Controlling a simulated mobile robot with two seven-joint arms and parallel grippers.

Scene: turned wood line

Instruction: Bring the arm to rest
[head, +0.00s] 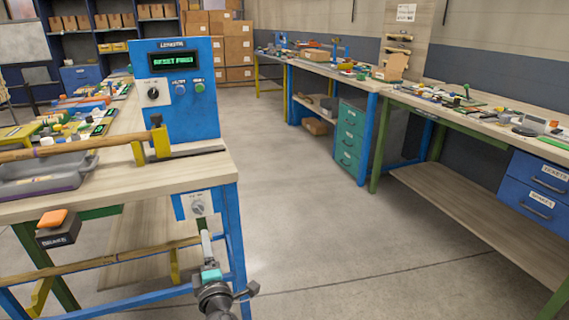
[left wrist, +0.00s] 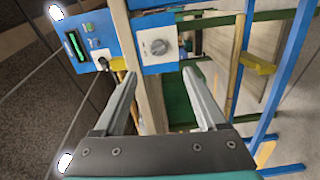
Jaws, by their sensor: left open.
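My left gripper (head: 205,242) is in front of the near workbench's right front corner, just below a small blue panel with a grey rotary knob (head: 198,208). In the left wrist view my left gripper (left wrist: 157,82) has its two grey fingers well apart, with nothing held between them. The knob (left wrist: 159,47) shows beyond the fingertips, apart from them as far as I can tell. My right gripper is in neither view.
A blue control box (head: 185,120) with a green-lit display stands on the near workbench (head: 160,180). A wooden spindle (head: 75,146) and grey tray (head: 40,180) lie left of it. An orange-topped brake pedal or switch (head: 57,228) sits lower left. The central floor (head: 280,170) is clear.

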